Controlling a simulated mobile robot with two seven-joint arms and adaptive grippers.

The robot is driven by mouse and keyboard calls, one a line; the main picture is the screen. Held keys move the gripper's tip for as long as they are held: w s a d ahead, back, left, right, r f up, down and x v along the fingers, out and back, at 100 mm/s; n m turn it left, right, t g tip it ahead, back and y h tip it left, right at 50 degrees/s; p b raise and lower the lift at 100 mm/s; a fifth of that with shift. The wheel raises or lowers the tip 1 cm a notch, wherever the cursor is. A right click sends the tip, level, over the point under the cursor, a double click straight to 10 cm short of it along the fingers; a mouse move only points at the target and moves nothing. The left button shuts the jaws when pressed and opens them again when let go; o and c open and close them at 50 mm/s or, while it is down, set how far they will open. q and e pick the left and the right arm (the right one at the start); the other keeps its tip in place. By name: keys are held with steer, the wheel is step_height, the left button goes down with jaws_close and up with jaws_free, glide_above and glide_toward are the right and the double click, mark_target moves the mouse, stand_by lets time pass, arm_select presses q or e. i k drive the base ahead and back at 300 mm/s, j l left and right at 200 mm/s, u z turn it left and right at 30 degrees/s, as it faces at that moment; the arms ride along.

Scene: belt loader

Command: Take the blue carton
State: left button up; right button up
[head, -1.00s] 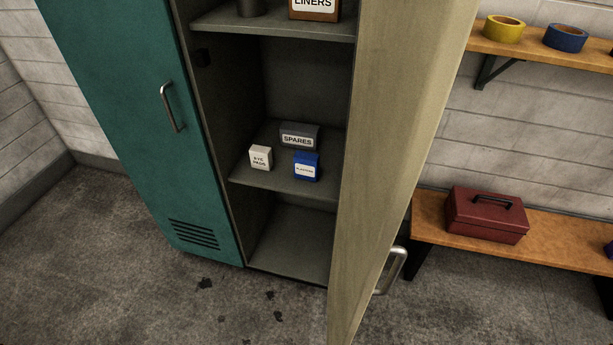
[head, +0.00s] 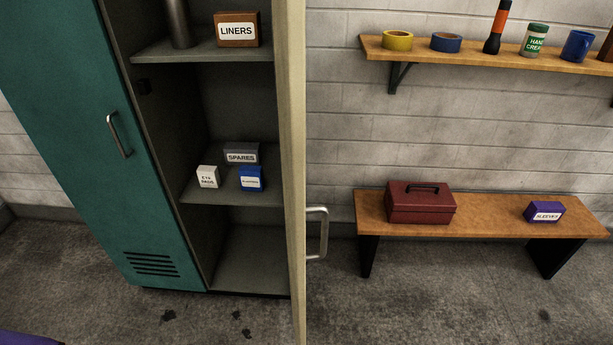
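The blue carton (head: 251,179) is a small box with a white label too small to read. It stands on the middle shelf (head: 222,193) of the open locker, towards its front right. A grey box marked SPARES (head: 241,154) is behind it, and a white EYE PADS box (head: 208,176) is to its left. Neither of my grippers shows in the head view.
The open locker door (head: 293,150) stands edge-on, just right of the shelves. A teal door (head: 75,130) is at left. A bench (head: 480,218) holds a red toolbox (head: 420,203) and a purple SLEEVES box (head: 544,212). The floor in front looks clear.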

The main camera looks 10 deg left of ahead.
mark_target(251, 178)
steer(key=i+j+z, duration=0.1)
steer(key=j+z, duration=0.15)
steer(key=z, duration=0.15)
steer(key=i+j+z, duration=0.1)
steer(key=j+z, duration=0.3)
steer(key=l, duration=0.15)
